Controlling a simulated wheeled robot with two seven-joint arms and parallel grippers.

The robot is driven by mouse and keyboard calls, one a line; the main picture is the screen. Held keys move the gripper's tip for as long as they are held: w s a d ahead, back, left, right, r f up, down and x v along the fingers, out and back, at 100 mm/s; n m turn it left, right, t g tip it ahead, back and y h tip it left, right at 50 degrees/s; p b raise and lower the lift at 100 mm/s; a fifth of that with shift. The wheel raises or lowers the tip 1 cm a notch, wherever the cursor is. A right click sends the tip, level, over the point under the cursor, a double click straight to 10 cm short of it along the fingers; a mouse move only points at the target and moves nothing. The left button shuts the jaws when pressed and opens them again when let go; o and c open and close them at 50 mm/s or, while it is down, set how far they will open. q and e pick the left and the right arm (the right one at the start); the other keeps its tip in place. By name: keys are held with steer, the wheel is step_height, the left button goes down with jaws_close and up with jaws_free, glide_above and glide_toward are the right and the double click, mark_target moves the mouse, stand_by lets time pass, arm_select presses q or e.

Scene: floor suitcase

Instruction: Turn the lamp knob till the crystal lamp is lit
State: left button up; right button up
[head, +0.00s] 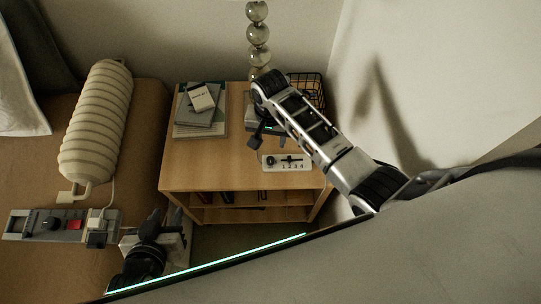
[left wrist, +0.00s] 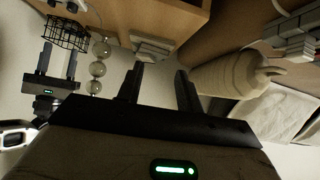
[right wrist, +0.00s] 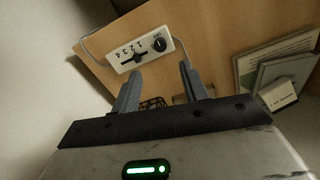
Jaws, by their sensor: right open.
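The crystal lamp (head: 258,34), a stack of glass balls, stands at the back of the wooden table and looks unlit. It also shows in the left wrist view (left wrist: 98,68). A white control box (head: 293,164) lies near the table's front edge, with a slider marked 1 to 4 and a dark round lamp knob (head: 270,160); the knob shows clearly in the right wrist view (right wrist: 158,45). My right gripper (right wrist: 160,80) is open and empty, its fingers pointing toward the box but apart from it. My left gripper (left wrist: 160,78) is open and empty, away from the box.
Books (head: 200,122) with a small white box on top lie at the table's left. A black wire basket (head: 312,86) stands at the back right. A ribbed cream lamp (head: 97,120) and a grey panel with a red switch (head: 75,224) lie on the brown surface at left.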

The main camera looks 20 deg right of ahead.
mark_target(271, 159)
step_height(271, 159, down, 11)
steer(key=b, duration=0.2)
steer(key=shift+b, duration=0.4)
jaws_close()
